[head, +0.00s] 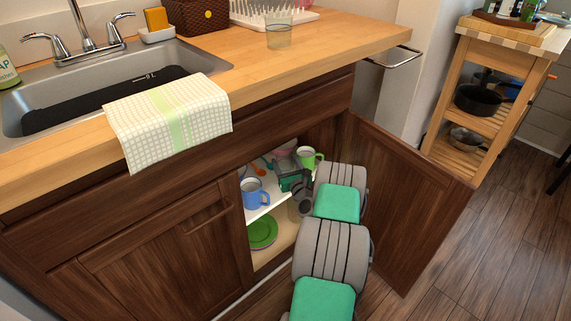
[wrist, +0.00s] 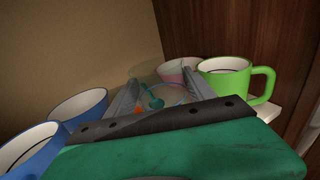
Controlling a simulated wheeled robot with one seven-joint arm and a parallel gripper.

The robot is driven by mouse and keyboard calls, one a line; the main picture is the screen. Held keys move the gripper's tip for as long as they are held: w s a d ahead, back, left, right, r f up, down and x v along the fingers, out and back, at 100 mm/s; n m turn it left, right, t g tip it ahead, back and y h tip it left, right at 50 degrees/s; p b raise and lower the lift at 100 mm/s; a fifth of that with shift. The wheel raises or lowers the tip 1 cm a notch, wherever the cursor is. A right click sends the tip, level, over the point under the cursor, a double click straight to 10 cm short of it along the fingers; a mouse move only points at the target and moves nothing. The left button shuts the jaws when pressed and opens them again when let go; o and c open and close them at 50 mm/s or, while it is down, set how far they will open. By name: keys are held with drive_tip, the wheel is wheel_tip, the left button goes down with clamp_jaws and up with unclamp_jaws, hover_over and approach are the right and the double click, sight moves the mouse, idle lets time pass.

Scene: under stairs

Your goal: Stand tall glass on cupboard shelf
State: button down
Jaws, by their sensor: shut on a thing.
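My gripper (wrist: 158,98) is inside the open cupboard, at the level of the white upper shelf (head: 268,207). In the wrist view its two grey fingers are shut on a clear tall glass (wrist: 148,74), with coloured things seen through it. I cannot tell whether the glass's base touches the shelf. In the head view my arm and gripper mostly hide the glass. On the shelf stand a blue mug (head: 255,194) at the front left and a green mug (head: 309,158) to the right. The wrist view shows the green mug (wrist: 226,78) close to the right finger.
A pink bowl (wrist: 181,68) stands behind, and two blue mugs (wrist: 78,105) (wrist: 30,150) are on the left. Green plates (head: 262,232) lie below. The open door (head: 401,200) borders my arm on the right. Another clear glass (head: 279,34) stands on the counter (head: 330,40).

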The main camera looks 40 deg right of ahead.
drive_tip(key=c, duration=0.6)
unclamp_jaws()
drive_tip(key=shift+r, duration=0.2)
drive_tip(key=p+v, duration=0.2)
drive_tip(key=v, duration=1)
drive_tip(key=shift+f, duration=0.1)
